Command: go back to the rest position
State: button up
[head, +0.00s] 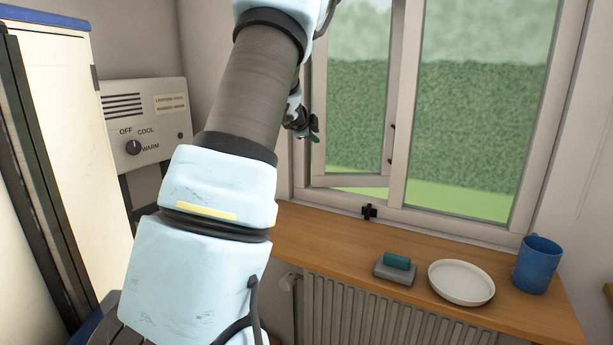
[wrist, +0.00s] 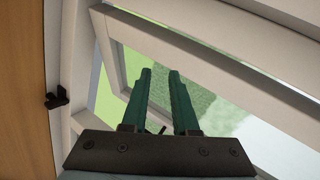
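My gripper shows in the wrist view (wrist: 160,90) with its two green fingers apart and nothing between them. In the head view my gripper (head: 309,130) is small and partly hidden behind my arm, in front of the left window sash. The window (head: 403,110) has its left sash (head: 318,95) standing ajar, with a gap along its bottom edge. In the wrist view the sash frame (wrist: 117,75) lies beyond the fingers. I cannot tell whether the fingers touch it.
A wooden sill (head: 330,230) holds a grey block with a teal top (head: 395,267), a white plate (head: 461,282) and a blue mug (head: 537,265). A radiator (head: 370,305) is below. A heater panel (head: 150,115) and cream cabinet (head: 65,130) stand left.

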jog(key=s+a+f+n+g+y, duration=0.1)
jog(key=s+a+f+n+y, duration=0.1)
jog(key=s+a+f+n, duration=0.35)
jog(key=s+a+f+n+g+y, duration=0.25)
jog(key=s+a+n, duration=0.3)
jog(key=s, duration=0.35)
jog(key=s+f+n+g, duration=0.3)
jog(key=s+n, duration=0.1)
jog(key=s, duration=0.9)
jog(key=s+d+f+n+g, duration=0.1)
jog(key=s+f+n+g, duration=0.2)
jog(key=s, duration=1)
jog(key=shift+d+f+n+b, duration=0.2)
jog(key=shift+f+n+b, duration=0.2)
jog(key=shift+f, duration=0.1)
